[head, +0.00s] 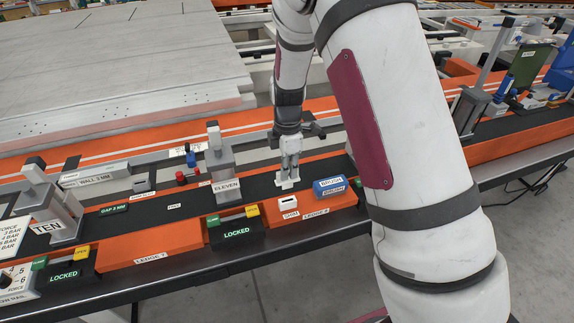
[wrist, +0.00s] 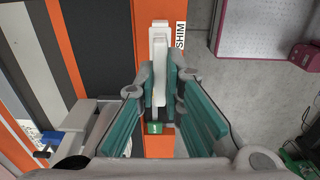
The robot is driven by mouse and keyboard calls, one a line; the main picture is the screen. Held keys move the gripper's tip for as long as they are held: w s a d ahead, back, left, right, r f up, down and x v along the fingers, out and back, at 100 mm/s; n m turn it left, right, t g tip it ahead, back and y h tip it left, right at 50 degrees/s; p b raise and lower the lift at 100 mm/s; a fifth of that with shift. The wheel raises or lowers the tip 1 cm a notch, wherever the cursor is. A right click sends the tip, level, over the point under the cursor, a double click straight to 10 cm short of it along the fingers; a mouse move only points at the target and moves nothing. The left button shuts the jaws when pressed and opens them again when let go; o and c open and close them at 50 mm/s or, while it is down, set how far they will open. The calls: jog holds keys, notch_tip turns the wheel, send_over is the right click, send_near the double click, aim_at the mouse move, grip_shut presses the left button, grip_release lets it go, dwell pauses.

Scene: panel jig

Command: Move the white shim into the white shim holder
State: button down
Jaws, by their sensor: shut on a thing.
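The white shim (wrist: 158,68) is a thin upright white piece between the fingertips of my gripper (wrist: 161,88) in the wrist view. My gripper is shut on it. In the head view my gripper (head: 289,164) points down, and the shim's white lower end (head: 286,184) shows under the fingers. The white shim holder (head: 288,202), a small white block with a dark slot, stands on the orange ledge just in front of and below the shim. In the wrist view the holder (wrist: 160,27) shows beyond the shim, beside the SHIM label. Whether shim and holder touch is unclear.
A blue labelled block (head: 330,187) stands right of the holder. A grey clamp marked ELEVEN (head: 219,165) stands to the left. A LOCKED box (head: 235,231) with green and yellow tabs sits at front left. The dark strip behind the holder is partly clear.

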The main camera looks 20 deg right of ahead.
jog(key=shift+f+b, duration=0.7)
jog(key=shift+f, duration=1.35)
jog(key=shift+f+b, duration=0.8)
jog(key=shift+f, duration=1.25)
jog(key=c, duration=1.6)
grip_release()
jog(key=shift+c, duration=0.2)
notch_tip(320, 180, up, 12)
